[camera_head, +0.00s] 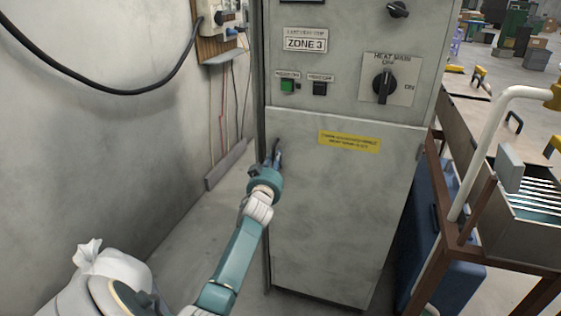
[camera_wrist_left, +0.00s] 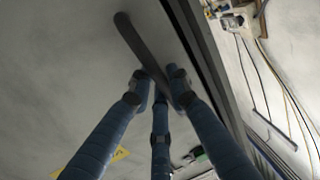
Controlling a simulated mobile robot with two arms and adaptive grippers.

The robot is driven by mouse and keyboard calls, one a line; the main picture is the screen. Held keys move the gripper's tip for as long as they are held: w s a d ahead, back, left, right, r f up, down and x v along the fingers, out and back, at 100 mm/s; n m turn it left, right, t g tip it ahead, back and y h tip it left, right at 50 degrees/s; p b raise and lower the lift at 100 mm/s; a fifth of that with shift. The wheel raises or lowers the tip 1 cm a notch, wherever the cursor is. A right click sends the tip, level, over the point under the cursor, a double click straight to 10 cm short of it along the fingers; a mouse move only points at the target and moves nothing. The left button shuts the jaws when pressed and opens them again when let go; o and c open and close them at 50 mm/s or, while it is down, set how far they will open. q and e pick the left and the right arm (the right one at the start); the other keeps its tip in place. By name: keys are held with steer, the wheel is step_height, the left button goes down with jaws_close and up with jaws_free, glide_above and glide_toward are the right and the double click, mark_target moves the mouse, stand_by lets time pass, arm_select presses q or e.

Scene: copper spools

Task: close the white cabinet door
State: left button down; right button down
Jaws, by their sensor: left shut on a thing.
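The white cabinet door (camera_head: 340,200) is the lower grey-white panel of the tall cabinet in the head view. A yellow label (camera_head: 349,141) is near its top. Its dark bar handle (camera_head: 277,146) is near the left edge and also crosses the left wrist view (camera_wrist_left: 135,39). My left gripper (camera_head: 271,162) is at this handle, and in the left wrist view its blue fingers (camera_wrist_left: 160,87) are shut around the lower part of the bar. I cannot tell whether the door is fully flush with its frame. My right gripper is not in view.
Switches and a green button (camera_head: 288,85) are on the panel above the door. A wall (camera_head: 90,110) with a black cable (camera_head: 110,88) is at left. A blue case (camera_head: 440,245) and a brown-framed table (camera_head: 470,240) stand close at right. Floor shows left of the cabinet.

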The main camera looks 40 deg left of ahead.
arm_select(q)
steer(key=c, duration=1.7)
jaws_free()
steer(key=shift+a+r, duration=0.1)
steer(key=shift+w+a, duration=0.1)
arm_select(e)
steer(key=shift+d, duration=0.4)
arm_select(q)
steer(key=v, duration=1.2)
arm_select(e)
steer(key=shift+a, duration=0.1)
arm_select(q)
steer(key=shift+f, duration=0.2)
